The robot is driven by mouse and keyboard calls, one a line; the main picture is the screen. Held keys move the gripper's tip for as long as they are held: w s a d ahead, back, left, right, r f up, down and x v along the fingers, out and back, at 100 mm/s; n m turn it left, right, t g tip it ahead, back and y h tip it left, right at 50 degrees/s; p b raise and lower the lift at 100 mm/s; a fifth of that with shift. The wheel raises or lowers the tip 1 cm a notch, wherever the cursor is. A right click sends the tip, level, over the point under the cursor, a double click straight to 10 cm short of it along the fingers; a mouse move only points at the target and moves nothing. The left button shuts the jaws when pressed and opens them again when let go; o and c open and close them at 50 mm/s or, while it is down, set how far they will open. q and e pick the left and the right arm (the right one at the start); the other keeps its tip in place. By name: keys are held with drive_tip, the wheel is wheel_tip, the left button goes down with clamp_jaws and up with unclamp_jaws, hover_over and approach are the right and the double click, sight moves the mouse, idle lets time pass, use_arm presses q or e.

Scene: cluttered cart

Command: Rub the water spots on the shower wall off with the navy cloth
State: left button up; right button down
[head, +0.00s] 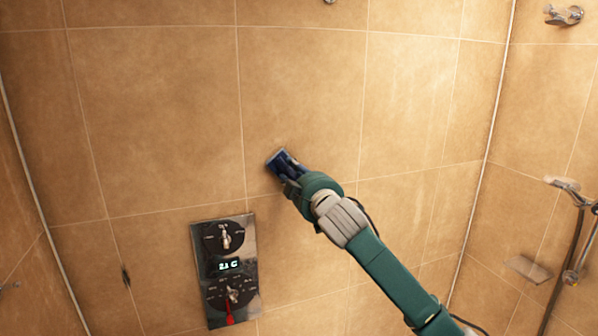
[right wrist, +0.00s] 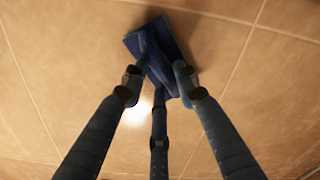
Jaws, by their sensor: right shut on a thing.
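The navy cloth (head: 276,157) is at the middle of the tiled shower wall (head: 300,90) in the head view. My right gripper (head: 289,174) is shut on the cloth, its arm reaching in from the lower right. In the right wrist view the cloth (right wrist: 146,42) is pinched between the fingers of my right gripper (right wrist: 158,80), and its flat part lies against or very close to the tiles. I cannot make out distinct water spots; faint paler patches show on the tiles right of the gripper. My left gripper is not in view.
A control panel with two dials and a display (head: 226,270) sits on the wall below left of my right gripper. A shower rail and hose (head: 578,235), a small shelf (head: 528,269) and a fitting (head: 563,15) are on the right wall. The upper wall is clear.

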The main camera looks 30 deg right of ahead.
drive_tip(key=shift+s+f, duration=0.1)
drive_tip(key=shift+s, duration=0.55)
drive_tip(key=shift+v, duration=2.4)
drive_tip(key=v, duration=0.3)
drive_tip(key=shift+a, duration=0.1)
drive_tip(key=shift+w, duration=0.1)
